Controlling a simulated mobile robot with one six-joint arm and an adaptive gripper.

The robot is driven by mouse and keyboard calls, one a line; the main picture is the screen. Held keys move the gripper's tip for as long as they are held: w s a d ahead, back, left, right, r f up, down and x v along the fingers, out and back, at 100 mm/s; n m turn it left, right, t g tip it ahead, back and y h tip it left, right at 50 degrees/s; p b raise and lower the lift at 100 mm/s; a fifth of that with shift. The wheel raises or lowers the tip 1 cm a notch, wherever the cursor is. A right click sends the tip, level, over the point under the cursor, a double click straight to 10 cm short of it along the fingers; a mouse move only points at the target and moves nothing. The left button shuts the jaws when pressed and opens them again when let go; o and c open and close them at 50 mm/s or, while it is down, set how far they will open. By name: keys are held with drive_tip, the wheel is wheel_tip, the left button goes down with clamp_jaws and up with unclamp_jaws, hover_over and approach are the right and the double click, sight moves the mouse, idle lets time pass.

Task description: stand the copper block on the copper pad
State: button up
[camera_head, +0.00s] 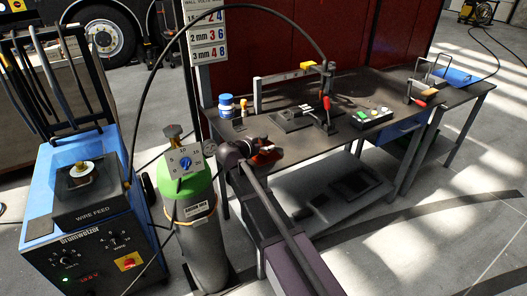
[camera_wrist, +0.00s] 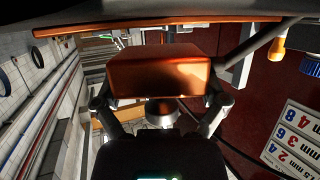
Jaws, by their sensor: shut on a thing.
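The copper block (camera_wrist: 160,76) is held between the fingers of my gripper (camera_wrist: 160,92) in the wrist view, with its broad face toward the camera. My gripper (camera_head: 262,154) shows in the head view at the front left part of the workbench (camera_head: 345,138). A red-copper shape beside it appears to be the block, partly hidden by my wrist. A long copper-coloured strip (camera_wrist: 90,27) runs along the top of the wrist view, beyond the block; I cannot tell whether it is the copper pad. I cannot pick out the pad in the head view.
A blue tin (camera_head: 225,105) stands at the bench's back left. A dark clamp fixture (camera_head: 300,117) and a box with coloured buttons (camera_head: 372,117) are on the bench top. A green-topped gas cylinder (camera_head: 187,170) and a blue wire-feed welder (camera_head: 75,225) stand to the left.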

drive_tip(key=shift+f+b, duration=0.55)
drive_tip(key=shift+f, duration=0.25)
drive_tip(key=shift+f, duration=0.15)
drive_tip(key=o, duration=1)
drive_tip(key=shift+c, duration=0.2)
drive_tip(key=shift+r, duration=0.2)
drive_tip(key=shift+s+a+r, duration=0.1)
drive_tip(key=shift+s, duration=0.1)
drive_tip(key=p+v, duration=0.4)
drive_tip(key=v, duration=0.7)
drive_tip(key=shift+s+a, duration=0.2)
drive_tip(key=shift+r, duration=0.1)
